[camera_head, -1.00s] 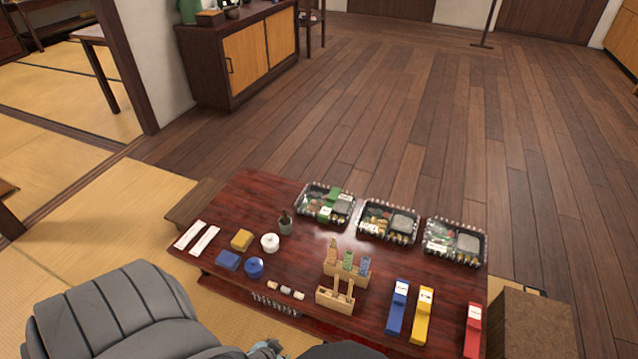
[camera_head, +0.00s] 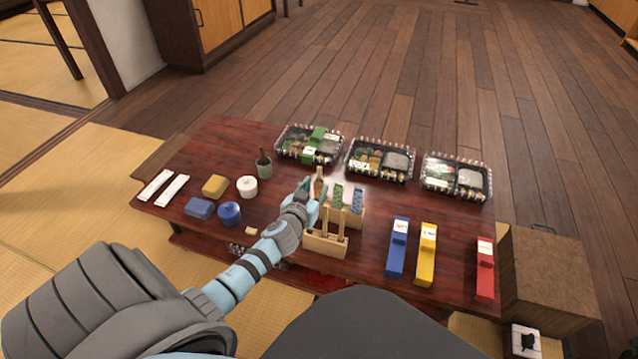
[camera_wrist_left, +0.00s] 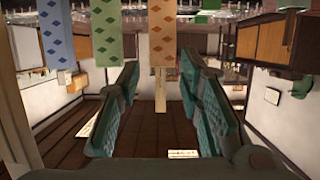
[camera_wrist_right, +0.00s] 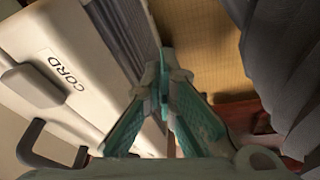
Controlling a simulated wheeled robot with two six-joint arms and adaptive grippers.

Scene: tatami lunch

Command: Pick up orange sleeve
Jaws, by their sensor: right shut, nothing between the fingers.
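The orange sleeve (camera_head: 319,184) stands upright in the light wooden rack (camera_head: 325,244), at the left of the green sleeve (camera_head: 337,196) and blue sleeve (camera_head: 357,200). My left gripper (camera_head: 313,187) is at the orange sleeve and partly covers it in the head view. In the left wrist view, the orange sleeve (camera_wrist_left: 163,35) and its pale stick lie between the open fingers of the left gripper (camera_wrist_left: 158,70). Both fingers look apart from the sleeve. My right gripper (camera_wrist_right: 163,85) is shut and empty, seen only in the right wrist view.
Blue, yellow and red boxes (camera_head: 485,266) lie right of the rack. Clear-lidded bento trays (camera_head: 380,160) line the far edge. A dark pot (camera_head: 264,164) and white pot (camera_head: 247,187) stand to the left. A white case marked CORD (camera_wrist_right: 75,60) is beside my right gripper.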

